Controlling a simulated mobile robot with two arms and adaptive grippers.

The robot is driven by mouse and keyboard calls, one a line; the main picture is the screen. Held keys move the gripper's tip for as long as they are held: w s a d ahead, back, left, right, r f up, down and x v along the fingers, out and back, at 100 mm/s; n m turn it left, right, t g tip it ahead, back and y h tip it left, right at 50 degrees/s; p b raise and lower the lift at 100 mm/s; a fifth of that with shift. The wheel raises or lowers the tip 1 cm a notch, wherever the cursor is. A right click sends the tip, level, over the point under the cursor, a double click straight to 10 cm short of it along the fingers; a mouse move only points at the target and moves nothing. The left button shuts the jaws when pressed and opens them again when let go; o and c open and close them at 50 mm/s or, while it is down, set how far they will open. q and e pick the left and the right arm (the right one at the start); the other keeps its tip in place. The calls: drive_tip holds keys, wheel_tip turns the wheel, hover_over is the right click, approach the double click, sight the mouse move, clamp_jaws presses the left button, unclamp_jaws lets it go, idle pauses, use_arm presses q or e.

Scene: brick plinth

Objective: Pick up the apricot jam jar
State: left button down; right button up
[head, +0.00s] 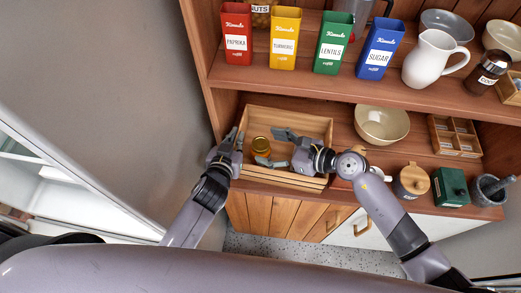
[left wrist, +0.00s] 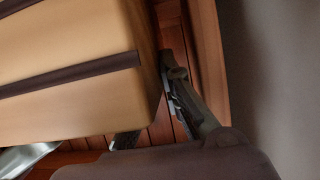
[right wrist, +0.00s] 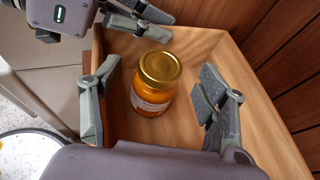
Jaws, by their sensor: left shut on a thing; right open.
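The apricot jam jar (head: 261,145), with orange contents and a gold lid, stands upright inside a wooden crate (head: 290,183) on the lower shelf. In the right wrist view the jar (right wrist: 155,88) shows a pale label. My right gripper (head: 276,148) is open, reaching into the crate from the right. In the right wrist view its fingers (right wrist: 157,105) are spread on either side of the jar, apart from it. My left gripper (head: 236,139) is shut on the crate's left side. In the left wrist view the crate's slats (left wrist: 70,75) fill the upper left.
Paprika (head: 237,35), turmeric (head: 284,40), lentils (head: 333,44) and sugar (head: 380,48) tins stand on the shelf above, with a white jug (head: 430,60). A bowl (head: 382,124) and a divided wooden box (head: 455,135) stand right of the crate. A grey wall is at left.

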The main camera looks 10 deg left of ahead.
sight(263, 145)
drive_tip(key=shift+x, duration=2)
drive_tip(key=shift+c, duration=0.5)
drive_tip(key=c, duration=1.5)
